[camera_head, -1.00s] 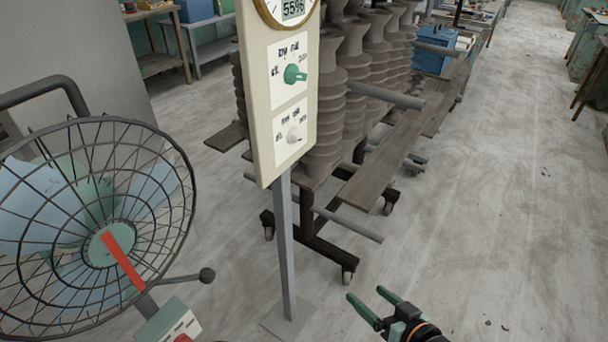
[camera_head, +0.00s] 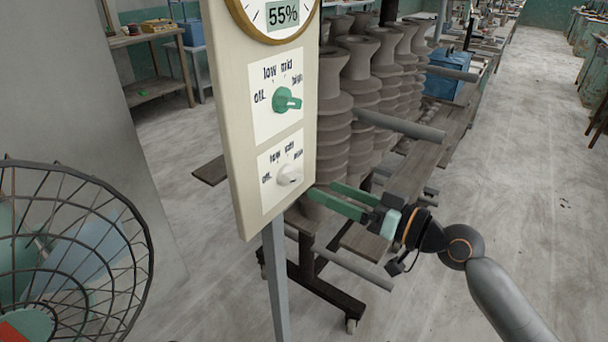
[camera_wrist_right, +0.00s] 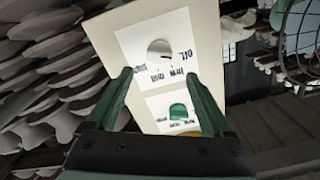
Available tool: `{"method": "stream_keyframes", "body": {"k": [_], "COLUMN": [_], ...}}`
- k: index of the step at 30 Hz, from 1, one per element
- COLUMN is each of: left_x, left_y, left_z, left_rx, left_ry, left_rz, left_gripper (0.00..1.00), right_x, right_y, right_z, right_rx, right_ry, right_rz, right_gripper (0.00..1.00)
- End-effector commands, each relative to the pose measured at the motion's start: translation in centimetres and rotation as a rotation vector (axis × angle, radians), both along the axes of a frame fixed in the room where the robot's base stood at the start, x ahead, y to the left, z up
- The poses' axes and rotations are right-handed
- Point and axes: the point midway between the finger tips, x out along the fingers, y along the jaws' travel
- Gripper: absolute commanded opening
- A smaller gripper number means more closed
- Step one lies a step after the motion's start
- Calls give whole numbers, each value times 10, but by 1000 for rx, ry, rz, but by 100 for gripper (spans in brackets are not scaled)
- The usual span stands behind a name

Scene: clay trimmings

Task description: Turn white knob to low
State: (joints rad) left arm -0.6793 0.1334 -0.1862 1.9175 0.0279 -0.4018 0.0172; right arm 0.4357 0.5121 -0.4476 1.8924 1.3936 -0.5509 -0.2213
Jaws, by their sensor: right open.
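The white knob (camera_head: 289,175) is on the lower dial of a cream panel (camera_head: 225,110) on a grey post. Labels around it include off and low; its exact setting is too small to read. A green knob (camera_head: 287,99) is on the dial above. My right gripper (camera_head: 322,190), with green fingers, is open and empty, just right of the panel and slightly below the white knob, apart from it. In the right wrist view the white knob (camera_wrist_right: 160,50) shows upside down ahead, between and beyond the open fingertips (camera_wrist_right: 158,72). My left gripper is not in view.
A caged fan (camera_head: 75,250) stands at the lower left. A wheeled rack with stacked grey clay pieces (camera_head: 365,80) stands close behind the panel, its bars (camera_head: 400,125) sticking out near my right arm. A round gauge tops the panel. Floor at the right is clear.

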Motion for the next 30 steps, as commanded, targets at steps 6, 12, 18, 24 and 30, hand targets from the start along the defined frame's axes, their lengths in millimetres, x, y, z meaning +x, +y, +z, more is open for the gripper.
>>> {"method": "stream_keyframes", "body": {"k": [6,12,18,24,30], "left_x": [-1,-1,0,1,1], "left_y": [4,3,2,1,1], "left_z": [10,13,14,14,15], "left_rx": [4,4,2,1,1], "left_ry": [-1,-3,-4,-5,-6], "left_rz": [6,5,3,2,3], "left_gripper": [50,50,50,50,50], "right_x": [25,37,40,40,39], "right_y": [35,50,54,54,54], "right_z": [3,0,-1,-1,-1], "right_rx": [1,0,-1,-1,-1], "right_ry": [0,0,0,0,0], "right_rz": [0,-2,-2,-2,-2], "right_gripper": [85,85,85,80,58]}}
